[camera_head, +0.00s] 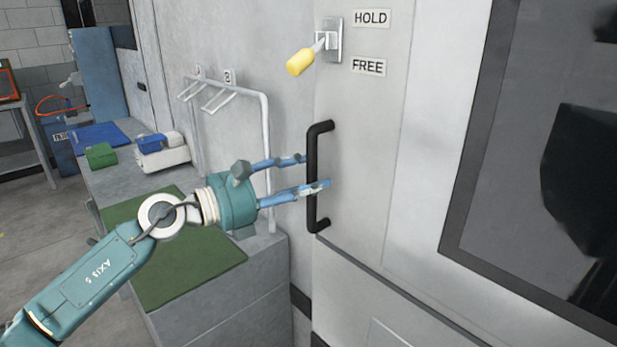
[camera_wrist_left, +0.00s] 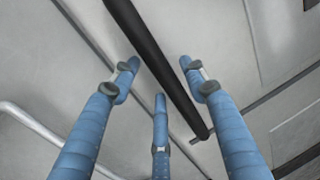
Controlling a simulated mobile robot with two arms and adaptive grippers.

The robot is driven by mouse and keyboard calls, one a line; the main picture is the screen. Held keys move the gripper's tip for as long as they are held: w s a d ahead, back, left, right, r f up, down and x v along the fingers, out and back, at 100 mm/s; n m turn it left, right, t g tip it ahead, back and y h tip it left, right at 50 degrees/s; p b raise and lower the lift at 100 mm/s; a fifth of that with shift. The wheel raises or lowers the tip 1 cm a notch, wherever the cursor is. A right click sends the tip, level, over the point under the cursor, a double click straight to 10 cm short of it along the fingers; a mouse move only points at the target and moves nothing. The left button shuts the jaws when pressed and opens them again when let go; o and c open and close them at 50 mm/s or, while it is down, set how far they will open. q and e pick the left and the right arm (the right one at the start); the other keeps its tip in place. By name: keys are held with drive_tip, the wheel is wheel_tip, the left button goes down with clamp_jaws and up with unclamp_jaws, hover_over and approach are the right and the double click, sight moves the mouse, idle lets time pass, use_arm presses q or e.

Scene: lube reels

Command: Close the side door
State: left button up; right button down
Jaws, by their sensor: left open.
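The side door (camera_head: 370,150) is a light grey panel with a black vertical bar handle (camera_head: 313,170). A dark window (camera_head: 540,130) shows to the right of the handle. My left gripper (camera_head: 317,174) is open with its blue fingers at the handle, one finger higher and another lower. In the left wrist view the black handle (camera_wrist_left: 160,65) runs diagonally between the spread fingers (camera_wrist_left: 160,85). I cannot tell whether any finger touches it. My right gripper is not in view.
A yellow-knobbed lever (camera_head: 300,62) sits above the handle beside the HOLD and FREE labels. A white pipe rail (camera_head: 266,130) stands left of the door. A grey counter (camera_head: 225,300) with a green mat (camera_head: 170,265) lies under my left arm.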

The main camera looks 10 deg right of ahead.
use_arm(q)
drive_tip(key=v, duration=1.1)
drive_tip(key=shift+a, duration=0.4)
